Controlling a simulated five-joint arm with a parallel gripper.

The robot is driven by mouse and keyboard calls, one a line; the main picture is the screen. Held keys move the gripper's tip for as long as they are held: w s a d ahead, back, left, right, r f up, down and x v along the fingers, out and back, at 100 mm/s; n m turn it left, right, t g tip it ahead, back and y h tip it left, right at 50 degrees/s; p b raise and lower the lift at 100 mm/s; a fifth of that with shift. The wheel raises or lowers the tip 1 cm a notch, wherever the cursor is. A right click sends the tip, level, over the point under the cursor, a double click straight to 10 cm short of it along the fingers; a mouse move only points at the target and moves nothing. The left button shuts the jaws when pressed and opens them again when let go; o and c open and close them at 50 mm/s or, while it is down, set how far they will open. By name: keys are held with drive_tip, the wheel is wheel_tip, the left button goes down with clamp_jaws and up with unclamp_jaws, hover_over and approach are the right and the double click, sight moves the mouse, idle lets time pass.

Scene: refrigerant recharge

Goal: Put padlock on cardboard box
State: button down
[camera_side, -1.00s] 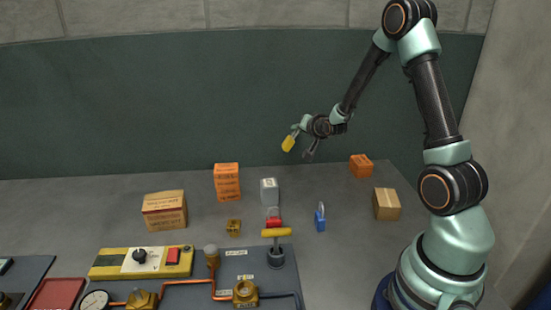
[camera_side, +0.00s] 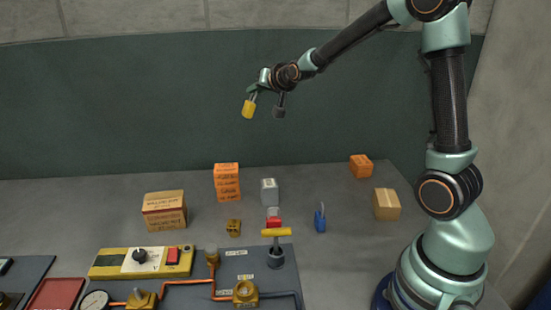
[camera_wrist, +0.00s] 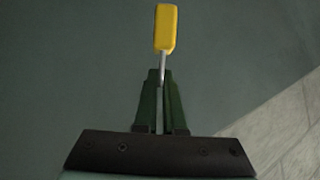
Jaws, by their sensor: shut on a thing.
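A yellow padlock (camera_side: 248,109) hangs from my gripper (camera_side: 255,91), which is shut on its shackle, high above the table in the side view. In the wrist view the padlock (camera_wrist: 166,27) sticks out past the closed fingertips (camera_wrist: 160,80), its shackle between them. A plain brown cardboard box (camera_side: 387,204) stands at the right of the table, near my base, with its top clear. A wider brown carton with printing and a red band (camera_side: 164,211) stands at the left. The gripper and padlock are apart from both boxes.
Orange boxes (camera_side: 227,182) (camera_side: 361,167), a grey block (camera_side: 269,191), a small brass part (camera_side: 233,228), a red padlock (camera_side: 274,219) and a blue padlock (camera_side: 320,219) stand on the table. A panel with pipes and valves (camera_side: 215,285) fills the front.

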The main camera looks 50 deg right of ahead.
drive_tip(key=w+a+r+n+y, duration=0.2)
drive_tip(key=a+n, duration=0.2)
drive_tip(key=a, duration=0.6)
drive_tip(key=w+a+r+n+y, duration=0.2)
drive_tip(key=a+n, duration=0.1)
drive_tip(key=a, duration=0.7)
drive_tip(key=w+a+r+n+y, duration=0.1)
drive_tip(key=w+a+n+y, duration=0.2)
drive_tip(key=a, duration=0.7)
drive_tip(key=shift+n, duration=0.5)
drive_tip(key=f, duration=0.6)
drive_tip(key=s+f, duration=0.1)
drive_tip(key=f, duration=1.2)
drive_tip(key=shift+s+a+f, duration=0.1)
drive_tip(key=shift+s+a, duration=0.05)
drive_tip(key=shift+s, duration=0.05)
drive_tip(key=shift+f, duration=0.15)
drive_tip(key=c, duration=1)
unclamp_jaws()
